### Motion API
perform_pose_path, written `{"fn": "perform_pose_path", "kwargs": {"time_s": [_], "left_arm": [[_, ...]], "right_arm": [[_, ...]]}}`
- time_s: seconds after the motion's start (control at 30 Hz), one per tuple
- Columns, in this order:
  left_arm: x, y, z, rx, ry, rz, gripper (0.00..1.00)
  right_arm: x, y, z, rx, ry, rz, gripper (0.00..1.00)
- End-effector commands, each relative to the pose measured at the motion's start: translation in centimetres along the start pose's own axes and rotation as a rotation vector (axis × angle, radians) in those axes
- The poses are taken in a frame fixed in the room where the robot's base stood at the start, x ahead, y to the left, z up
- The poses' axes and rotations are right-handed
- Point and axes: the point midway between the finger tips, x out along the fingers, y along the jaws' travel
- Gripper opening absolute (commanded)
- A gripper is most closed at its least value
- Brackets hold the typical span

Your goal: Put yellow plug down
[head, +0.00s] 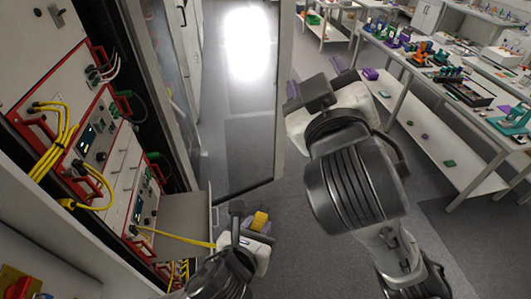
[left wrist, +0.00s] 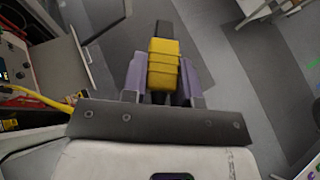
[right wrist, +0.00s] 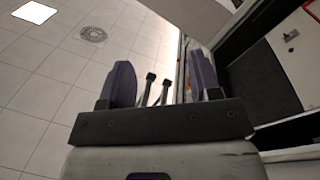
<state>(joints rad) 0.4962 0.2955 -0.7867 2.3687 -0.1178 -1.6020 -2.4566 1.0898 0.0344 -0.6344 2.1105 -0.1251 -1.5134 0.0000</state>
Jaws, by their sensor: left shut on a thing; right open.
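The yellow plug (head: 260,221) is held in my left gripper (head: 256,224), beside the open cabinet front. In the left wrist view the yellow plug (left wrist: 163,66) sits between the two purple fingers of my left gripper (left wrist: 163,78), with its dark end pointing away. A yellow cable (head: 180,238) runs from the cabinet toward this gripper; it also shows in the left wrist view (left wrist: 35,97). My right gripper (right wrist: 160,82) is open, with its purple fingers spread apart. In the head view my right gripper (head: 314,80) is raised near the glass door.
The cabinet's red-framed units (head: 92,140) carry several yellow cables on the left. A grey shelf or drawer (head: 185,218) juts out beside my left gripper. The open glass door (head: 235,105) stands behind. Benches (head: 430,130) with items stand at right. The floor below the left gripper looks clear.

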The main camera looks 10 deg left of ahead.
Motion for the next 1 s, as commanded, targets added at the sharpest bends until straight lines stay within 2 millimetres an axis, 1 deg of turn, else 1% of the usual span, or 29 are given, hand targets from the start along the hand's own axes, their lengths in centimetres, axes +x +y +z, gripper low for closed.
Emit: {"fn": "perform_pose_path", "kwargs": {"time_s": [0.03,0.07,0.1,0.17,0.2,0.27,0.3,0.4,0.47,0.5,0.6,0.67,0.73,0.8,0.87,0.9,0.97,1.0], "left_arm": [[-0.1,-0.2,0.2,0.000,-0.006,-0.007,0.14],[-0.1,-0.2,0.2,0.000,-0.006,-0.007,0.14],[-0.1,-0.2,0.2,0.000,-0.006,-0.007,0.14],[-0.1,-0.2,0.2,0.000,-0.006,-0.007,0.14],[-0.1,-0.2,0.2,0.000,-0.006,-0.007,0.14],[-0.1,-0.2,0.2,0.000,-0.006,-0.007,0.14],[-0.1,-0.2,0.2,0.000,-0.006,-0.007,0.14],[-0.1,-0.2,0.2,0.000,-0.006,-0.007,0.14],[-0.1,-0.2,0.2,0.000,-0.006,-0.007,0.14],[-0.1,-0.2,0.2,0.000,-0.006,-0.007,0.14],[-0.1,-0.2,0.2,0.000,-0.006,-0.007,0.14],[-0.1,-0.2,0.2,0.000,-0.006,-0.007,0.14],[-0.1,-0.2,0.2,0.000,-0.006,-0.007,0.14],[-0.1,-0.2,0.2,0.000,-0.006,-0.007,0.14],[-0.1,-0.2,0.2,0.000,-0.006,-0.007,0.14],[-0.1,-0.2,0.2,0.000,-0.006,-0.007,0.14],[-0.1,-0.2,0.2,0.000,-0.006,-0.007,0.14],[-0.1,-0.2,0.2,0.000,-0.006,-0.007,0.14]], "right_arm": [[0.5,0.1,-2.7,-0.049,0.050,0.031,0.57],[0.8,0.1,-4.2,-0.078,0.081,0.051,0.57],[1.1,-0.1,-6.2,-0.119,0.126,0.077,0.57],[1.6,-0.3,-9.2,-0.184,0.199,0.120,0.57],[1.8,-0.7,-11.3,-0.229,0.255,0.150,0.57],[2.2,-1.3,-14.5,-0.305,0.348,0.195,0.57],[2.5,-1.9,-16.5,-0.359,0.416,0.224,0.57],[3.1,-3.9,-20.5,-0.492,0.584,0.271,0.57],[3.5,-5.2,-22.1,-0.568,0.676,0.280,0.57],[3.9,-6.3,-22.8,-0.618,0.734,0.277,0.57],[4.8,-9.0,-23.6,-0.740,0.865,0.245,0.57],[5.6,-10.8,-23.4,-0.811,0.934,0.204,0.57],[6.5,-12.9,-22.5,-0.889,1.003,0.141,0.57],[7.6,-15.1,-21.0,-0.962,1.060,0.059,0.57],[8.4,-16.8,-19.3,-1.022,1.103,-0.023,0.57],[8.9,-17.9,-18.1,-1.061,1.128,-0.083,0.57],[9.6,-19.3,-16.3,-1.115,1.158,-0.177,0.57],[10.0,-20.2,-14.9,-1.150,1.174,-0.245,0.57]]}}
